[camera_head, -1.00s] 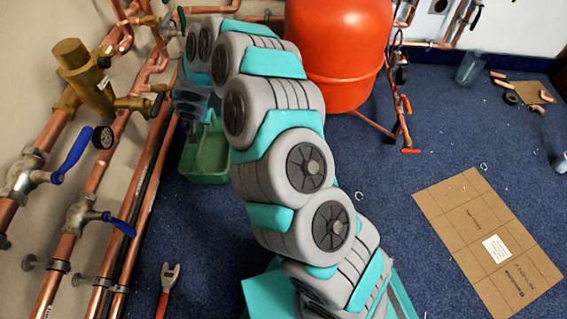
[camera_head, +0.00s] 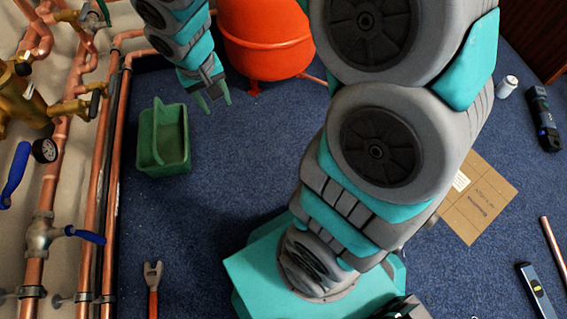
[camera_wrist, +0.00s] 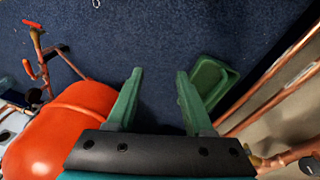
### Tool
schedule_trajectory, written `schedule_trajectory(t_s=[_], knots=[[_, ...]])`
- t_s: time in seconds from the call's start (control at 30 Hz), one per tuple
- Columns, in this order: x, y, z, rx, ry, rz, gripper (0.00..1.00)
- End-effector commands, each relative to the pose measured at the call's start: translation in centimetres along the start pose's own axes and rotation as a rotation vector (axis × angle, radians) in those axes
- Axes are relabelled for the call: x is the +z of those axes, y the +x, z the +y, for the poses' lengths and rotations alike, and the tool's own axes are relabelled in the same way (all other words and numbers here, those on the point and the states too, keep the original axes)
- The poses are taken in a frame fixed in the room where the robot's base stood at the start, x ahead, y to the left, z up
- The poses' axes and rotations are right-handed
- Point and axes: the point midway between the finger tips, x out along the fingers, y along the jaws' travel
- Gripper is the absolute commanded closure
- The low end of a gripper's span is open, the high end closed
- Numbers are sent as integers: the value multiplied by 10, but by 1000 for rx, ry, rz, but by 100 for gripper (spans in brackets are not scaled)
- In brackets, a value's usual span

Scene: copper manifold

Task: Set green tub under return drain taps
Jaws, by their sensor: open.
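The green tub (camera_head: 176,150) stands upright on the blue carpet, close beside the copper pipes on the left of the head view. It looks empty. It also shows in the wrist view (camera_wrist: 222,75), partly covered by a finger. My gripper (camera_head: 214,104) is open and empty, above the carpet to the upper right of the tub and apart from it. In the wrist view its two green fingers (camera_wrist: 158,84) are spread over bare carpet. Drain taps on the pipes include a blue-handled valve (camera_head: 42,236); I cannot tell which are the return ones.
A red tank (camera_head: 265,40) stands behind my gripper. Copper pipes (camera_head: 100,190) run along the left wall. A red-handled wrench (camera_head: 153,290) lies near the pipes. A cardboard sheet (camera_head: 480,200) and a level (camera_head: 536,290) lie at right. The carpet right of the tub is clear.

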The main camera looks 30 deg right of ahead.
Motion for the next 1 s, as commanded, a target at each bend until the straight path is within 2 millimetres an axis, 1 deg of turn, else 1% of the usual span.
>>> schedule_trajectory(t_s=[0.03,0.17,0.2,0.27,0.3,0.4,0.5,0.6,0.7,1.0], knots=[[20,-10,13,5,-5,-20,48],[75,-28,38,7,-38,-90,48],[92,-32,44,4,-45,-112,48],[118,-38,51,-6,-57,-143,48],[136,-42,55,-14,-64,-168,48],[172,-49,60,-42,-75,-207,48],[202,-54,61,-70,-85,-242,48],[219,-56,60,-92,-90,-261,48],[226,-57,58,-105,-94,-267,48],[228,-57,58,-107,-96,-270,48]])
